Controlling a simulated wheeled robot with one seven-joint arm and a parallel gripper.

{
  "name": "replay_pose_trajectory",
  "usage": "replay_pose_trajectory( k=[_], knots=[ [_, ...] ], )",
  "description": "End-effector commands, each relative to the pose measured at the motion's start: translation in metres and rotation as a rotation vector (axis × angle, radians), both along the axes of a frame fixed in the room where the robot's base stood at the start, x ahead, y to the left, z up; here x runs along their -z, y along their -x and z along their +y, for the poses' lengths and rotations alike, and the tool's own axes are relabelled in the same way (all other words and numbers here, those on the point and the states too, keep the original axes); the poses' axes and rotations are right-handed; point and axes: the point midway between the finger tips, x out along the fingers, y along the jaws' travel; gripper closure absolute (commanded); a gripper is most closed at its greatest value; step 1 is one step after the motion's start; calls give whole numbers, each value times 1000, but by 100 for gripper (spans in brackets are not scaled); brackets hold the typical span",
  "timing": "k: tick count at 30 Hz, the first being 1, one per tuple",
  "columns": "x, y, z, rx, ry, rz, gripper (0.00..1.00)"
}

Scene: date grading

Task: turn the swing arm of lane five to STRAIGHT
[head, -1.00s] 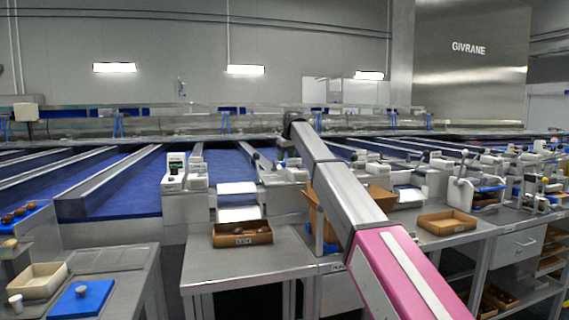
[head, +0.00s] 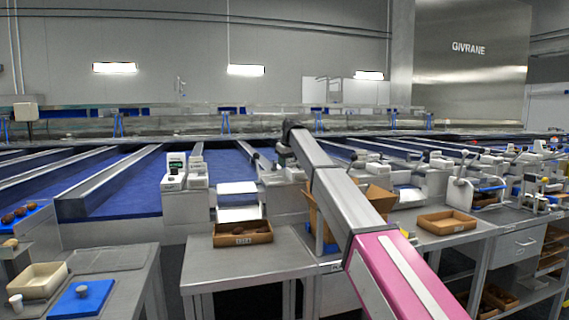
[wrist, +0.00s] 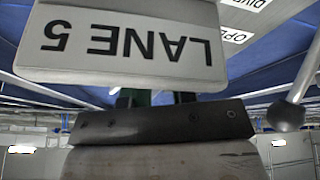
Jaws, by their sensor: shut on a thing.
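In the wrist view, which is upside down, a pale plate (wrist: 130,45) reading LANE 5 is close to the camera. Behind it, my gripper (wrist: 157,98) shows as two dark, partly green fingers rising from a dark bar with screws. The fingertips are hidden by the plate. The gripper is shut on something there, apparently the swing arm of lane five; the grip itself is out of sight. A rod with a dark ball knob (wrist: 286,115) stands apart at the right. In the head view, the gripper end (head: 286,156) is small and dark, at the white lane units.
Labels with partly cut text (wrist: 236,36) lie beside the plate. In the head view, a crate of dates (head: 243,240) sits on the steel table (head: 250,268), and an open cardboard box (head: 375,202) stands beside my arm. Blue lanes (head: 128,195) run behind the units.

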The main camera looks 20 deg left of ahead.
Motion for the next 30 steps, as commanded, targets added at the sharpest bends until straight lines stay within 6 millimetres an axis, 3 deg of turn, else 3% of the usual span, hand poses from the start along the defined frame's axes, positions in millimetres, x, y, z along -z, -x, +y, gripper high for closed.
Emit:
replay_pose_trajectory(
  k=[12, 24, 25, 27, 30],
  knots=[
    [0, -24, -12, -299, 0, 1, 100],
    [0, -26, -14, -344, 1, -2, 100],
    [0, -26, -14, -344, 1, -2, 72],
    [0, -26, -14, -343, 1, -1, 50],
    [0, -26, -14, -342, 1, -1, 50]
  ],
)
